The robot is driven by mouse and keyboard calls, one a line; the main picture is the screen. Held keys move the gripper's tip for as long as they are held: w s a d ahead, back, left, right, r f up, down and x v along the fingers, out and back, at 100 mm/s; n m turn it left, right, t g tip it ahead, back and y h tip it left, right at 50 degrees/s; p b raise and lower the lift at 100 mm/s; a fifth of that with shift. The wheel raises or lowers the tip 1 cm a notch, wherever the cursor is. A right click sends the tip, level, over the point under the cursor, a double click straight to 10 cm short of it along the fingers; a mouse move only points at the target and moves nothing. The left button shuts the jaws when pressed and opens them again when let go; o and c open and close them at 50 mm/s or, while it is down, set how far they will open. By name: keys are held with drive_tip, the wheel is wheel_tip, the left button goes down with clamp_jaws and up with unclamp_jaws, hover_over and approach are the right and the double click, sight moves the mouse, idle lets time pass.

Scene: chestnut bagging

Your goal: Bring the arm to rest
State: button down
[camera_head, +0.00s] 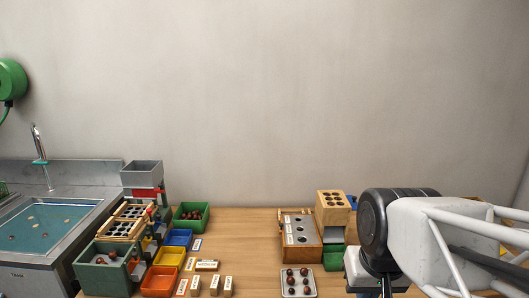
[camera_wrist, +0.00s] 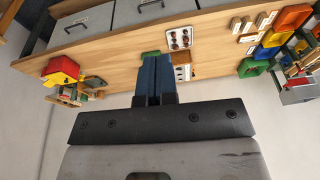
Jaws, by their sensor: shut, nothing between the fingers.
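My gripper (camera_wrist: 157,60) shows in the wrist view with its two dark blue fingers pressed together and nothing between them. It is over the wooden table (camera_wrist: 215,62), and its fingertips overlap a small green thing in that picture. In the head view my arm stands at the right over the table (camera_head: 250,252), and the fingers cannot be made out there.
A white tray of chestnuts (camera_head: 298,283) and a wooden box (camera_head: 300,234) lie left of my arm. A wooden block with holes (camera_head: 332,206) stands close to it. Coloured bins (camera_head: 170,257), a green crate (camera_head: 102,275) and a sink (camera_head: 50,225) are at the left.

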drive_tip(key=s, duration=0.1)
drive_tip(key=s+f, duration=0.1)
drive_tip(key=s+d, duration=0.1)
drive_tip(key=shift+s+f, duration=0.2)
drive_tip(key=shift+f, duration=0.15)
